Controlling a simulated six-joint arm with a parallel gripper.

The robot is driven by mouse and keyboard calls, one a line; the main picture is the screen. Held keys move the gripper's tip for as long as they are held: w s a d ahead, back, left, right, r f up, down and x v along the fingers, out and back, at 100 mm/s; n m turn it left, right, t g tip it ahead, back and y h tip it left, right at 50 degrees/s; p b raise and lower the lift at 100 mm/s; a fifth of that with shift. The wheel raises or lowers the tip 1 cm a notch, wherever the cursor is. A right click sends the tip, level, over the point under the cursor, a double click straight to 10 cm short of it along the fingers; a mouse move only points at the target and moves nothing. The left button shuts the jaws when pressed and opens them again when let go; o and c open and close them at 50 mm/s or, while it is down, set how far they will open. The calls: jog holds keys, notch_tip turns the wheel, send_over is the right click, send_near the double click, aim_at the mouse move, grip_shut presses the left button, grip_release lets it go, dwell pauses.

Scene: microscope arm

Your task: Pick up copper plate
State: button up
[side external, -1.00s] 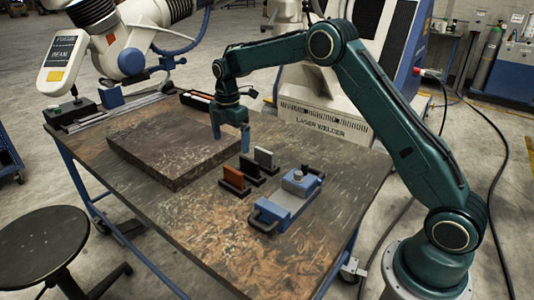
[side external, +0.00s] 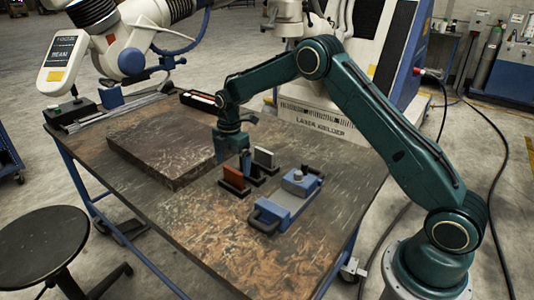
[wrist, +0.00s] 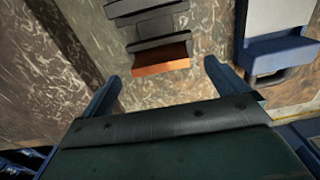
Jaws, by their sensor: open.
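The copper plate (side external: 233,177) stands upright in a dark slotted holder on the worktable, the nearest of a short row of plates. In the wrist view the orange copper plate (wrist: 160,59) is ahead of the jaws, roughly centred between them. My gripper (side external: 232,162) is open and empty, pointing down just behind and above the copper plate in the side view. In the wrist view both blue fingers of my gripper (wrist: 161,76) are spread wide, apart from the plate. One finger partly hides the dark plate behind.
A pale plate (side external: 264,157) stands in its holder behind the copper one. A blue fixture with handles (side external: 287,203) lies right of the row. A thick dark slab (side external: 165,145) lies left. The table front (side external: 225,235) is clear.

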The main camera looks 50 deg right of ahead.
aim_at(233, 170)
jog(key=shift+f, duration=2.05)
jog(key=shift+r, duration=0.1)
jog(key=c, duration=1.7)
jog(key=shift+c, duration=0.2)
jog(key=shift+r, duration=0.2)
notch_tip(233, 170, up, 20)
jog(key=shift+f, duration=0.15)
jog(key=shift+s+f, duration=0.1)
jog(key=shift+f, duration=0.05)
